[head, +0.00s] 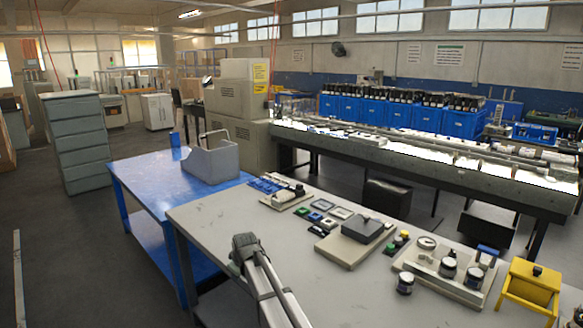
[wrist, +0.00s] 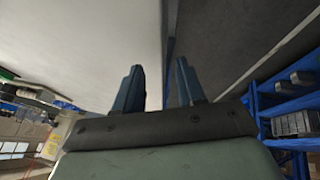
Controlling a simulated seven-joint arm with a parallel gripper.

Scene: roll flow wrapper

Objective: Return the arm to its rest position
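My gripper (wrist: 158,65) shows in the wrist view with its two blue-grey fingers apart and nothing between them. Beyond the fingers are a pale flat surface on the left and dark grey floor on the right, split by an edge. In the head view my arm (head: 268,282) reaches in from the bottom, over the left part of the grey table (head: 215,215). Its dark end is near the table's left edge. The fingers cannot be made out in the head view.
A base plate with a dark block (head: 362,230), a gauge board (head: 445,268) and a yellow stand (head: 531,289) stand on the table's right part. A grey tote (head: 210,162) sits on the blue bench (head: 150,185). The table around my arm looks clear.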

